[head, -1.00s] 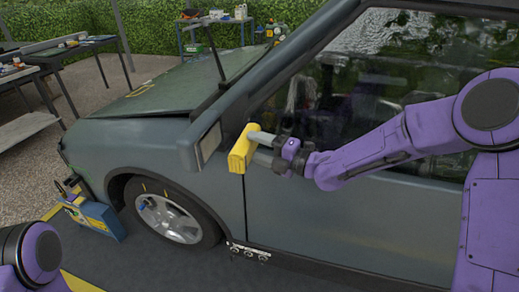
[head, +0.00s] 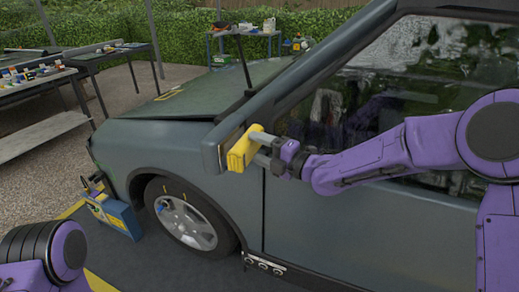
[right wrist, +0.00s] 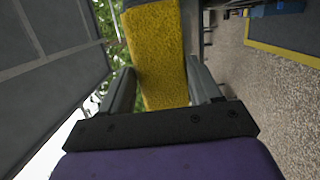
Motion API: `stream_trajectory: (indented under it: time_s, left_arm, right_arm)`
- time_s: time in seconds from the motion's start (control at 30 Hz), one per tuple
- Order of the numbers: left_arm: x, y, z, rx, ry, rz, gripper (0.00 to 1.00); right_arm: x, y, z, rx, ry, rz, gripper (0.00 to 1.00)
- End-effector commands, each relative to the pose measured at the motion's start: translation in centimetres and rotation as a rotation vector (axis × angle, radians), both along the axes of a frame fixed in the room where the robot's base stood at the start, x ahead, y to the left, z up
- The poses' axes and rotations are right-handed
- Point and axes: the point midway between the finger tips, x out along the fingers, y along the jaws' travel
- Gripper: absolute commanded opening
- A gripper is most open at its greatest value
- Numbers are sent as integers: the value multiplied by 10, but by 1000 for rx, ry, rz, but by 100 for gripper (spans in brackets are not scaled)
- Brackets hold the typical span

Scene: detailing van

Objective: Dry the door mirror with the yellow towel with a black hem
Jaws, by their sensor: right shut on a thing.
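The door mirror (head: 212,148) sticks out from the grey-green vehicle at the front of its side window, in the head view. The yellow towel (head: 241,152) is a folded pad in my right gripper (head: 262,149), which is shut on it. In the head view the towel overlaps the glass side of the mirror; I cannot tell whether it presses on it. In the right wrist view the towel (right wrist: 158,55) sits between both fingers, and its black hem is not clear. My left gripper is out of view; only part of that arm shows at lower left.
The vehicle door (head: 350,220) lies close beneath and behind my right arm. A blue caddy (head: 121,217) stands by the front wheel (head: 187,222). A table with small items (head: 100,50) is at the left, and a blue cart (head: 232,45) stands by the hedge.

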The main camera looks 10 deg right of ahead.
Motion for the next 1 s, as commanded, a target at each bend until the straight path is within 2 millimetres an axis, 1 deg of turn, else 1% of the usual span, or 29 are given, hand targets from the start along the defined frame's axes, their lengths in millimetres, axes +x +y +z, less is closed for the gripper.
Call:
stream_trajectory:
  time_s: [0.2,1.0]
  left_arm:
    - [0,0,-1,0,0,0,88]
    - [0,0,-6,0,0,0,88]
  right_arm:
    - [0,1,0,0,0,0,29]
    - [10,14,0,-1,-1,0,29]
